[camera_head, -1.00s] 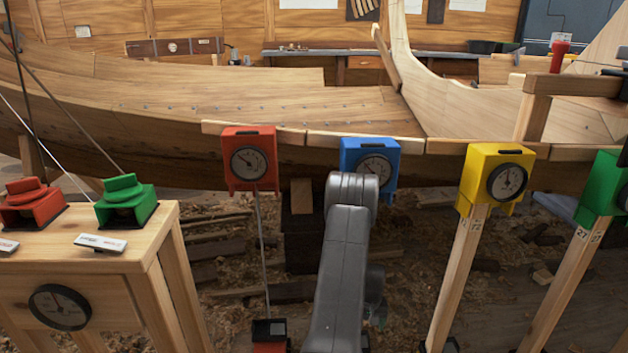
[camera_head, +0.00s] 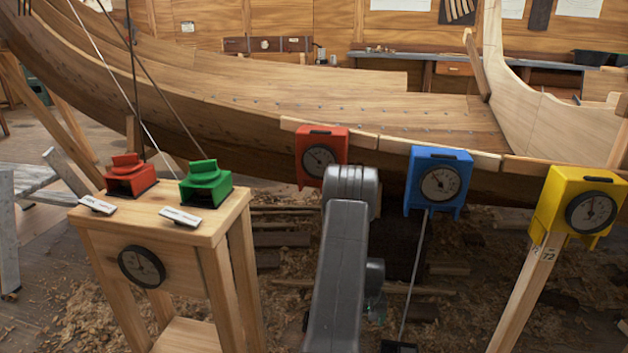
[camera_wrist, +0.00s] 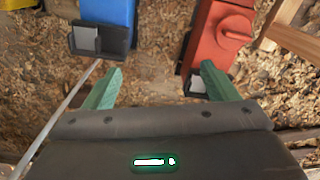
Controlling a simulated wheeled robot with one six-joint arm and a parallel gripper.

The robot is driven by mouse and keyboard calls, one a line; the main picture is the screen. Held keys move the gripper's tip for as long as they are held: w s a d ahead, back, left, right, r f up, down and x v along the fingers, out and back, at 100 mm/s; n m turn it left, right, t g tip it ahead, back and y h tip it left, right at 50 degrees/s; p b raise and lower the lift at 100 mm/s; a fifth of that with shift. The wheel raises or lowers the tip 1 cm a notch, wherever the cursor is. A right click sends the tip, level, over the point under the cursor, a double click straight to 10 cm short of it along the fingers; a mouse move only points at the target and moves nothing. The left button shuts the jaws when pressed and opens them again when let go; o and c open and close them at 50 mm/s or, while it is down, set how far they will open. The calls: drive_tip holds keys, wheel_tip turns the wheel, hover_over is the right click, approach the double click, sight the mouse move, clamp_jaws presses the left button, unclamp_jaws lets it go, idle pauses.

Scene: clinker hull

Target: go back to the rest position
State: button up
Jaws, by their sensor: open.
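My gripper (camera_wrist: 152,88) shows in the wrist view with its two green fingers spread apart and nothing between them. It points down toward the shaving-covered floor. In the head view my grey arm stands in the middle and hides the gripper.
A wooden stand (camera_head: 150,228) with red (camera_head: 130,177) and green (camera_head: 205,183) holders is at left. Red (camera_head: 321,157), blue (camera_head: 438,181) and yellow (camera_head: 577,207) gauge boxes line the hull (camera_head: 250,95). Shavings cover the floor.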

drive_tip(key=s+a+r+p, duration=0.2)
drive_tip(key=s+r+p, duration=0.2)
drive_tip(key=r, duration=0.9)
drive_tip(key=s+a+r+t+p, duration=0.1)
drive_tip(key=s+r+p, duration=0.4)
drive_tip(key=r, duration=0.9)
drive_tip(key=s+a+r+p, duration=0.4)
drive_tip(key=r+p, duration=0.2)
drive_tip(key=r, duration=0.7)
drive_tip(key=shift+s+r+t, duration=0.3)
drive_tip(key=shift+t, duration=0.1)
drive_tip(key=shift+a+f, duration=0.1)
